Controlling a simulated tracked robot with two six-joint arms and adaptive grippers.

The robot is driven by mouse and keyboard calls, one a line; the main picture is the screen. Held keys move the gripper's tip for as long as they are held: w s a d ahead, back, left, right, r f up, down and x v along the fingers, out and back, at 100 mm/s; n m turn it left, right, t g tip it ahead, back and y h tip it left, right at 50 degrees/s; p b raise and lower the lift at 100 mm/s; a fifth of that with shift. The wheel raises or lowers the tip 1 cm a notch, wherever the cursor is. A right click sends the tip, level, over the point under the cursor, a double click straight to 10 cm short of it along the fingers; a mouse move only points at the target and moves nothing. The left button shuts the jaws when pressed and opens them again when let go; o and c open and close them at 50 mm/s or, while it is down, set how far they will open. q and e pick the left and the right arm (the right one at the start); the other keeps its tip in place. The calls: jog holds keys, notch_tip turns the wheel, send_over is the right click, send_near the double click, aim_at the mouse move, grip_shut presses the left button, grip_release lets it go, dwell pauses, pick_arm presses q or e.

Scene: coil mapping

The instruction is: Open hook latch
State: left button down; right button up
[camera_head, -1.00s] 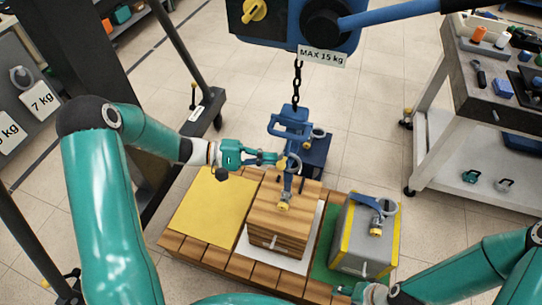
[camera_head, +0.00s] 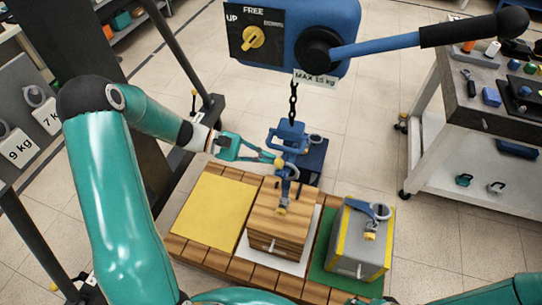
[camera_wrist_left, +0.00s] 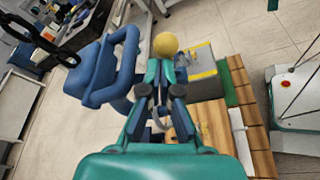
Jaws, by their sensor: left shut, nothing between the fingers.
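A blue hook (camera_head: 290,140) hangs on a dark chain above the wooden crate (camera_head: 280,222). It looms large at the left of the left wrist view (camera_wrist_left: 105,75). Its yellow latch knob (camera_head: 280,162) is on the side facing my left gripper (camera_head: 270,158). In the left wrist view the yellow knob (camera_wrist_left: 165,45) sits just beyond the fingertips (camera_wrist_left: 165,72). The gripper is shut with nothing between its fingers; whether the tips touch the knob I cannot tell. A blue shackle on the crate top meets the hook's lower end. My right gripper (camera_head: 365,301) barely shows at the bottom edge.
A grey crate (camera_head: 350,245) with yellow edges and a shackle stands on a green mat to the right. A yellow mat (camera_head: 213,212) lies bare on the left. The blue hoist (camera_head: 300,38) with its lever hangs above. A tool cart (camera_head: 470,145) stands at right.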

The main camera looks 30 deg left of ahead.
jog(key=shift+s+d, duration=0.15)
jog(key=shift+s, duration=0.05)
dwell(0.4)
jog(key=shift+r, duration=0.1)
